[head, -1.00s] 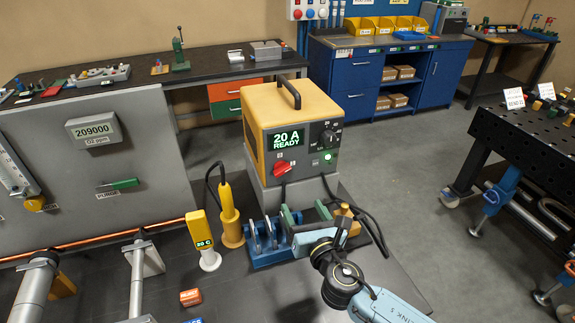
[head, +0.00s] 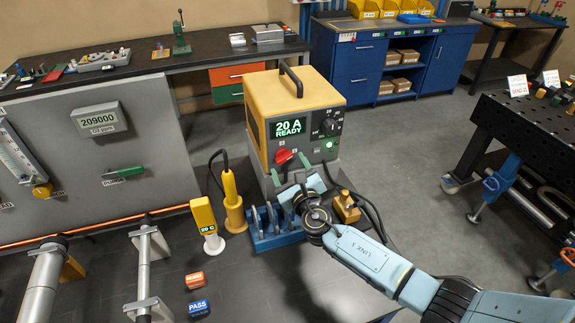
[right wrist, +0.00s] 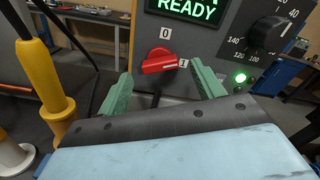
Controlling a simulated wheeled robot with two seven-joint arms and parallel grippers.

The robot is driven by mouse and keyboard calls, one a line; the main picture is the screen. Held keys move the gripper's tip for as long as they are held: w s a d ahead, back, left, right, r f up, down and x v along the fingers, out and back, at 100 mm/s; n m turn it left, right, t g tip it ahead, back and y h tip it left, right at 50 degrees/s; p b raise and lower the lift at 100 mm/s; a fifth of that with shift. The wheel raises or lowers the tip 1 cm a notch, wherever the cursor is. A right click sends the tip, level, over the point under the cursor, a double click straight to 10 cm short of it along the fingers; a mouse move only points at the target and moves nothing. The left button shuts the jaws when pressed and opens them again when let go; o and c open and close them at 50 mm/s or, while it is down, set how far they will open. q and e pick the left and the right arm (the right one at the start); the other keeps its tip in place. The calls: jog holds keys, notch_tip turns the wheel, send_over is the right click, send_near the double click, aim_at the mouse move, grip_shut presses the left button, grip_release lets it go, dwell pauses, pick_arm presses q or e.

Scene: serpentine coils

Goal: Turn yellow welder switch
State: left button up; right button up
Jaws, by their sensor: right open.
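The yellow welder (head: 290,110) stands on the dark bench with its front panel facing me. Its display (head: 288,128) is lit and reads "20 A READY". The red switch (head: 283,156) sits below the display. In the right wrist view the red switch (right wrist: 160,62) lies nearly sideways, its right end near the "I" mark, with "0" above it. My right gripper (head: 287,167) is open just in front of the panel. In the right wrist view its green fingers (right wrist: 163,82) stand on either side of the switch, apart from it. My left gripper is out of view.
A black dial (right wrist: 278,33) and a lit green lamp (right wrist: 240,77) are right of the switch. A yellow torch (head: 231,195) in its holder, a yellow gauge (head: 204,218) and a blue rack (head: 272,232) stand close by. Orange and blue blocks lie on the bench.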

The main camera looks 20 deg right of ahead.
jog(key=shift+w, duration=1)
jog(key=c, duration=1)
jog(key=m+b, duration=0.2)
jog(key=m, duration=0.1)
jog(key=shift+f, duration=0.15)
jog(key=shift+m+b, duration=0.35)
jog(key=shift+m, duration=0.75)
jog(key=o, duration=1)
